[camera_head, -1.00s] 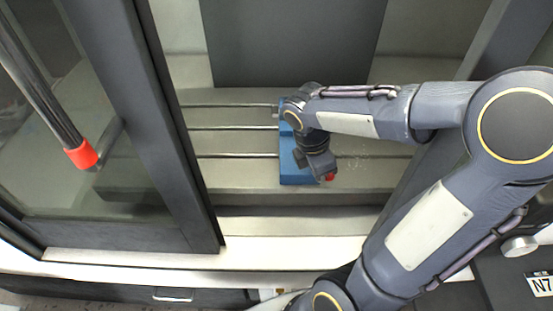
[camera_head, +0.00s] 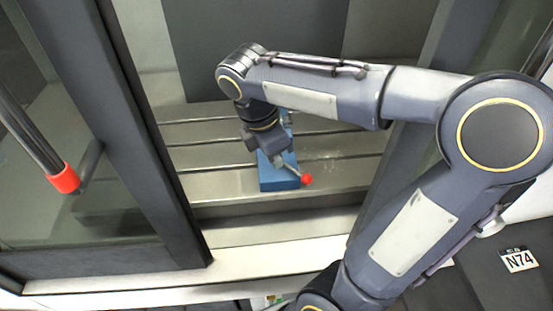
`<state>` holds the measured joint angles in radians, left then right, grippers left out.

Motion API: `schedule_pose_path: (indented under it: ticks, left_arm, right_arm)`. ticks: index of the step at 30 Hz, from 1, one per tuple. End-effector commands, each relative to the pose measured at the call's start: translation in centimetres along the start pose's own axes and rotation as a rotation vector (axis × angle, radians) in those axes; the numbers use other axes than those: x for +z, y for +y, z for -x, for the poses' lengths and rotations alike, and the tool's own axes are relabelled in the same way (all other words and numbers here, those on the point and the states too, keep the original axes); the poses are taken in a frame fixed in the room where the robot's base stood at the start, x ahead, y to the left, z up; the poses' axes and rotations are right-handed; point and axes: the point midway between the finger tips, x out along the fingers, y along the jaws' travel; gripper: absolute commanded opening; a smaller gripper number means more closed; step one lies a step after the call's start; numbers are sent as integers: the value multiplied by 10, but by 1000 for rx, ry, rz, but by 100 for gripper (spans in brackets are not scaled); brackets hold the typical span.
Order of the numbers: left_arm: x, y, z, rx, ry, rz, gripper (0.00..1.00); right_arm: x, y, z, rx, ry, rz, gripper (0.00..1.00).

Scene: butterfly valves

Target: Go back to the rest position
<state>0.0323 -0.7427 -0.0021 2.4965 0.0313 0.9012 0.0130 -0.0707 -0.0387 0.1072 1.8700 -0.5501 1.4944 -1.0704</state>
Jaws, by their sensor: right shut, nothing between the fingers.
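My right arm comes in from the right and reaches through the open front of a machine cabinet. Its gripper (camera_head: 284,163) points down over a blue block (camera_head: 278,183) on the slotted metal bed. The fingers are small and partly merge with the block behind them, and nothing shows held between them. A red round knob (camera_head: 307,179) shows at the block's right edge, close to the fingertips. I cannot tell whether they touch. The wrist and gripper hide the upper part of the block. My left gripper is not in view.
A dark-framed glass door (camera_head: 130,130) stands at left, with a bar handle with a red end (camera_head: 63,178). The slotted bed (camera_head: 205,160) is clear left of the block. The right door frame stands close behind my arm. An N74 label (camera_head: 519,260) is at lower right.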

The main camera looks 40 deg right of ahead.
Motion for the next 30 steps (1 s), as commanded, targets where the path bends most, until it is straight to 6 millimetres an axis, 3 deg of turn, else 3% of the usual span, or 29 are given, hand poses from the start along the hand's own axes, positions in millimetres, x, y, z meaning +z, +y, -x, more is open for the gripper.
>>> schedule_pose_path:
  ticks: [13,17,20,24,30]
  left_arm:
    - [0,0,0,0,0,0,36]
    - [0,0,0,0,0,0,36]
    - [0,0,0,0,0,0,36]
    - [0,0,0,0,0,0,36]
    - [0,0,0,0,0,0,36]
  right_arm:
    - [0,0,0,1,1,-2,0]
    - [-1,-13,-4,16,58,-107,0]
    - [-8,-39,-11,35,190,-344,0]
    - [-30,-79,-23,15,450,-798,0]
    - [-58,-109,-33,-100,753,-1310,0]
